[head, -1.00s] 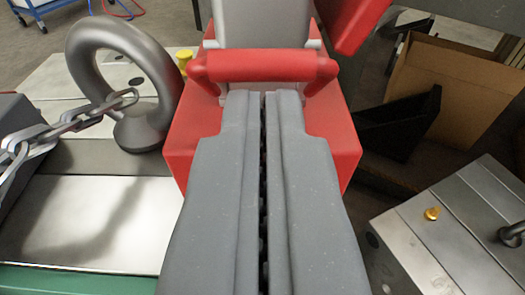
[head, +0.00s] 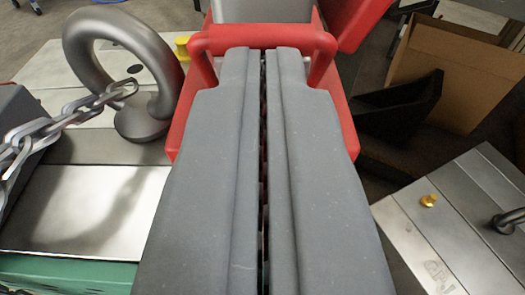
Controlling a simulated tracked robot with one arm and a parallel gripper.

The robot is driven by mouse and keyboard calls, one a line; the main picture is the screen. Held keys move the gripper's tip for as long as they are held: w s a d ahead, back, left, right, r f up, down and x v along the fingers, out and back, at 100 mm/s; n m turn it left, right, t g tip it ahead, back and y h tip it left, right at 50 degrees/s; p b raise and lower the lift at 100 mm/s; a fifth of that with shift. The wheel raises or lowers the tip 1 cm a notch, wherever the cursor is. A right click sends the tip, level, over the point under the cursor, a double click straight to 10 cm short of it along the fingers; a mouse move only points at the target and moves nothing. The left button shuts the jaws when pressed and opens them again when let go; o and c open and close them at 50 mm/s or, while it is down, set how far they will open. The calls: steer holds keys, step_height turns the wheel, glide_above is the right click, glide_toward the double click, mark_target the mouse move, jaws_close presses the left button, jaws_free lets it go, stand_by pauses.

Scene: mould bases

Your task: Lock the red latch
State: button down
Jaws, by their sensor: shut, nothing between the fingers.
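The red latch (head: 263,40) is in the upper middle of the head view, with a thick red crossbar and two side arms on a red body (head: 180,143). Its grey block (head: 262,10) stands behind the bar. My gripper (head: 264,52) is shut and empty, with its two grey fingers side by side. Its fingertips overlap the lower edge of the bar in the picture; I cannot tell whether they touch it. The fingers hide the middle of the red body.
A large steel lifting ring (head: 140,125) with a chain (head: 60,118) stands close on the left, on a metal mould base (head: 85,210). Another metal block (head: 440,225) with a yellow plug is at lower right. A cardboard box (head: 450,70) and a black wedge (head: 400,112) lie behind.

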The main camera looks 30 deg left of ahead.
steer(key=shift+w+a+r+p, duration=0.2)
steer(key=shift+w+r+p, duration=0.1)
steer(key=shift+r+p, duration=0.1)
stand_by(0.3)
steer(key=shift+p+v, duration=0.4)
steer(key=shift+v, duration=2.15)
steer(key=shift+r, duration=0.1)
steer(key=d+r+m+t+h, duration=0.1)
steer(key=d+r+m+h, duration=0.2)
steer(key=r, duration=1.6)
steer(key=d+r+t+h, duration=0.15)
steer(key=r+h, duration=0.35)
steer(key=r, duration=1.4)
steer(key=s+a+r+m, duration=0.1)
steer(key=s+a+r, duration=0.2)
steer(key=s+r, duration=0.9)
steer(key=s+a+r+m+g+p, duration=0.1)
steer(key=s+a+r, duration=0.3)
steer(key=s+r, duration=0.8)
steer(key=s+m, duration=0.1)
steer(key=s, duration=0.3)
steer(key=shift+s, duration=0.15)
